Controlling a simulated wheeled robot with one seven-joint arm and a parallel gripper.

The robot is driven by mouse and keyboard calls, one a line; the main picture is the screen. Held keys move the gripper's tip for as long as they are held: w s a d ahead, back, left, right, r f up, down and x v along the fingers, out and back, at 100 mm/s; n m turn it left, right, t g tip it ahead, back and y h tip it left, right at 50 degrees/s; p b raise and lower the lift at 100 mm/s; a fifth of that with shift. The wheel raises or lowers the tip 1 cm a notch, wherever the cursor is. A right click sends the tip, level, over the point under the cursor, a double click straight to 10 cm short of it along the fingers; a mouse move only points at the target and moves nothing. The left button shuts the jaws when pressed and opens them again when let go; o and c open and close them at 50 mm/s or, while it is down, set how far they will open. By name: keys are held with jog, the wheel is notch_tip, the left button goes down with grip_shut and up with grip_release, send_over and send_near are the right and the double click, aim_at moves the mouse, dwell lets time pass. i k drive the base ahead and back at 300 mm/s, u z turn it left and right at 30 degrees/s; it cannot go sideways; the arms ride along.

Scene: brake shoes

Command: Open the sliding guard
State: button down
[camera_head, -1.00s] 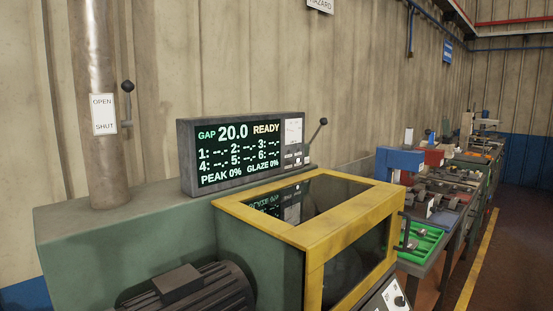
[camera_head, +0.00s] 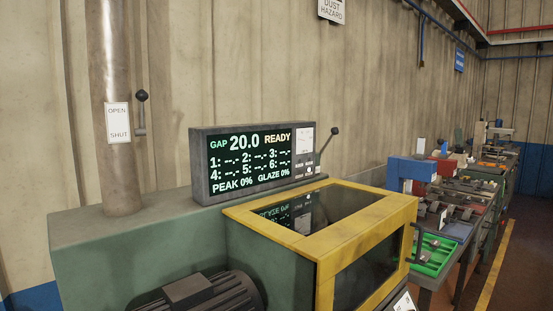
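The sliding guard (camera_head: 346,237) is a yellow frame with dark see-through panels on the green machine (camera_head: 120,258). It looks shut, covering the front right of the machine. A dark bar-like handle (camera_head: 416,243) stands at its right side. The dark panel on top mirrors the display. My gripper is not in view.
A grey display box (camera_head: 250,161) reads gap 20.0, READY. A black-knobbed lever (camera_head: 328,143) stands beside it. A pipe (camera_head: 112,75) carries an OPEN/SHUT label and lever (camera_head: 141,112). A motor (camera_head: 203,293) sits front left. Benches with a green tray (camera_head: 433,255) line the right; floor beyond is clear.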

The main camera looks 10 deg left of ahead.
aim_at(334, 248)
jog(key=k, duration=0.65)
jog(key=z, duration=0.55)
jog(key=i, duration=1.9)
jog(key=u, duration=0.55)
